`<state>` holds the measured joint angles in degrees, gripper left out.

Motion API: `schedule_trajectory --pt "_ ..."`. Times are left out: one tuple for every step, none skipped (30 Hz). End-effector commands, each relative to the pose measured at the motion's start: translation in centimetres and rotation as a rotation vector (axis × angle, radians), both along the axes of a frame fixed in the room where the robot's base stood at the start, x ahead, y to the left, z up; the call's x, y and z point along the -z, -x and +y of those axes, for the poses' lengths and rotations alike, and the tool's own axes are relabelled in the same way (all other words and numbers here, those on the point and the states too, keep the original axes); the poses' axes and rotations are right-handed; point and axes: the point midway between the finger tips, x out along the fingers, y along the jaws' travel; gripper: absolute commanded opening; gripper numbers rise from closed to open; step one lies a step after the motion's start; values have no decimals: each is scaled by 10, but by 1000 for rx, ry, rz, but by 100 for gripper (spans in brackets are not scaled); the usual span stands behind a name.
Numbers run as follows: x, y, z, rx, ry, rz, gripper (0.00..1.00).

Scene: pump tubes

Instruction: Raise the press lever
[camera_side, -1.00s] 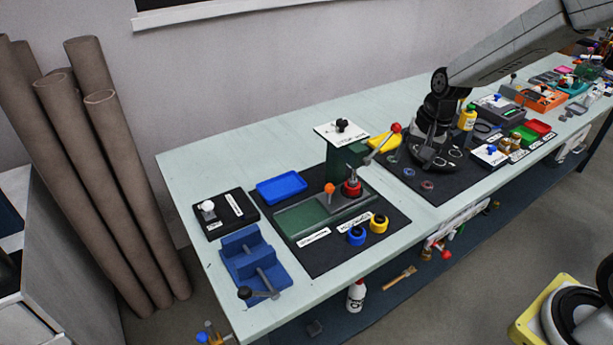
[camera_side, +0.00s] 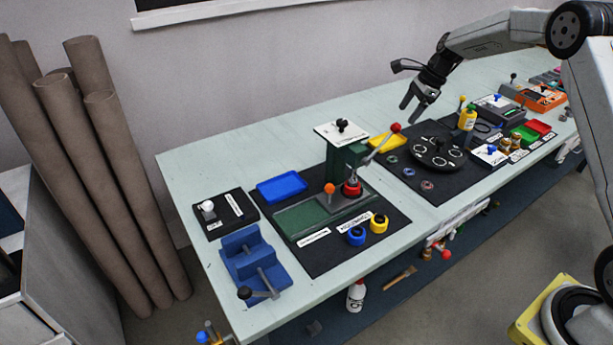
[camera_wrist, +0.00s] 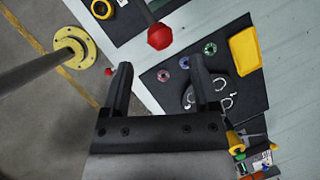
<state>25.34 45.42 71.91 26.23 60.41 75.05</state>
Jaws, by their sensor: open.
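The green press (camera_side: 342,170) stands on a black mat at the middle of the bench. Its grey lever (camera_side: 379,147) slants up and to the right, ending in a red ball knob (camera_side: 396,128). My gripper (camera_side: 412,110) is open and empty, above and to the right of the knob in the side view, apart from it. In the wrist view, the red knob (camera_wrist: 160,37) lies beyond my open fingertips (camera_wrist: 160,66), roughly between them. The lever bar (camera_wrist: 145,10) runs off the top edge there, so the press body is out of that view.
A yellow tray (camera_side: 387,141) and a round black plate (camera_side: 437,146) lie near the knob. A white top plate (camera_side: 341,131) with a black knob caps the press. An orange-knobbed lever (camera_side: 329,190) stands before it. A blue tray (camera_side: 281,187) lies left. The bench's back strip is clear.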

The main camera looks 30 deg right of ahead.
Motion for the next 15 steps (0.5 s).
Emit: schedule_trajectory --pt "0 0 -1 5 -2 1 78" --pt "0 0 -1 5 -3 1 78" --pt "0 0 -1 5 -2 1 78" --pt "0 0 0 5 -2 1 78" --pt "0 0 0 5 -2 1 78" --pt "1 -1 0 4 -2 1 78" --pt "2 -1 0 4 -2 1 78" --pt "3 -1 1 2 -2 1 78" --pt "4 -1 1 2 -2 1 78" --pt "6 -2 2 2 -2 1 78" --pt "8 -2 3 1 -2 1 78" --pt "11 -3 4 1 -2 1 78" --pt "14 -4 5 1 -2 2 78" --pt "16 -4 6 0 -2 2 78" --pt "20 -5 7 0 -2 2 78"
